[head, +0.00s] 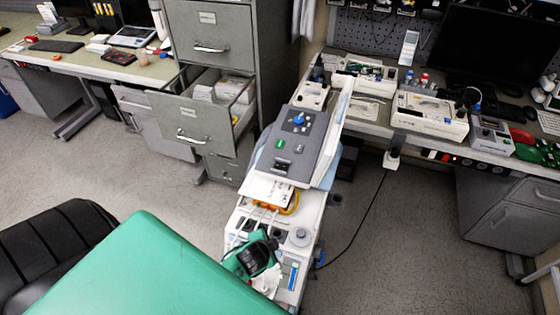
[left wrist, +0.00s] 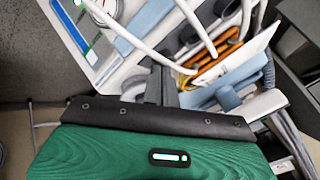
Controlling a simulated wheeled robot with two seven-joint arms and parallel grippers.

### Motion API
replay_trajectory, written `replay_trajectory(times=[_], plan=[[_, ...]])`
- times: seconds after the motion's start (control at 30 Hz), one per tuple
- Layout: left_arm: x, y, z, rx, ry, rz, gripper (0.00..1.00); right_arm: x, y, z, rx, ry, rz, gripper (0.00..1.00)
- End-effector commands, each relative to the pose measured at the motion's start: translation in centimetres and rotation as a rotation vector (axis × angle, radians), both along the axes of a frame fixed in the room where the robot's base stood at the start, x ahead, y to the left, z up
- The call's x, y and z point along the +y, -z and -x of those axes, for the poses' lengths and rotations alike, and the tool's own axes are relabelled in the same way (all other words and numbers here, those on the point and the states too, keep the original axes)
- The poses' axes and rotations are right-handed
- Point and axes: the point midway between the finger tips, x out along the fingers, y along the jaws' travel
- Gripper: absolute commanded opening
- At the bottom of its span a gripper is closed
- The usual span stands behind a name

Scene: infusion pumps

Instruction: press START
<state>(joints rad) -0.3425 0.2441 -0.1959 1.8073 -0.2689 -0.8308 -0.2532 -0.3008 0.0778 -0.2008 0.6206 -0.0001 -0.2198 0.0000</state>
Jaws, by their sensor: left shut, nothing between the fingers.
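A grey device (head: 302,140) with a sloped dark panel stands on top of a white cart. The panel carries a blue knob (head: 299,119) and a small green button (head: 280,145); the lettering is too small to read, so I cannot tell which control is START. My left gripper (head: 258,257), green and black, is over the cart's lower front part, below and apart from the panel. In the left wrist view its dark fingers (left wrist: 161,84) are together and empty, among white cables. My right gripper is not in view.
White cables (left wrist: 195,25) and an orange item (left wrist: 220,60) lie on the cart between my left gripper and the device. A grey filing cabinet (head: 210,60) with an open drawer stands behind left. A bench (head: 372,108) with equipment is at right.

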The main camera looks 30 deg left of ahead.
Motion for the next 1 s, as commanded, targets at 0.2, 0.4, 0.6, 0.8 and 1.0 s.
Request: replay_trajectory(times=[0.2, 0.4, 0.6, 0.8, 1.0], plan=[[3.1, -9.7, -11.4, -0.345, 0.441, -0.519, 0.00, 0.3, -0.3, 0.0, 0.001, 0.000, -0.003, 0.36], [3.1, -19.0, -18.9, -0.604, 0.894, -1.146, 0.00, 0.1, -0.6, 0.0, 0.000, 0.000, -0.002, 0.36], [3.3, -25.4, -23.1, -0.736, 1.439, -1.943, 0.00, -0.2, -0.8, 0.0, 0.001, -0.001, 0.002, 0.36], [8.0, -26.6, -24.5, 0.582, -1.803, 2.316, 0.00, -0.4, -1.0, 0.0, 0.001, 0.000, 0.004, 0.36], [13.2, -26.6, -24.6, 0.351, -1.675, 1.976, 0.00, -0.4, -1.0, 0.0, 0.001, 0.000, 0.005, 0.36]])
